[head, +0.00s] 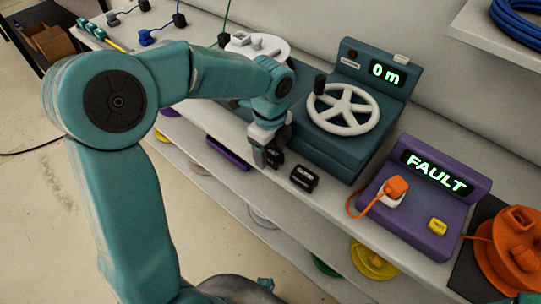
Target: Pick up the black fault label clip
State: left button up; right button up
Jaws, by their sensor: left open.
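A small black clip (304,178) with a pale marking on its front lies on the narrow white shelf, in front of the teal handwheel unit. It looks like the fault label clip, though the marking is too small to read. My left gripper (267,158) points down just to the left of the clip. It is open, and a small gap separates it from the clip.
The teal unit with a white handwheel (343,108) and "0 m" display stands behind the clip. To the right are a purple "FAULT" box (432,185) with an orange plug (395,188), and an orange reel (510,245). The shelf's front edge is close to the clip.

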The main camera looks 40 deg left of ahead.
pick_arm(q)
jog(key=shift+w+f, duration=0.15)
jog(key=shift+f, duration=0.45)
jog(key=shift+r, duration=0.1)
jog(key=shift+c, duration=0.3)
jog(key=c, duration=1)
jog(key=shift+r, duration=0.1)
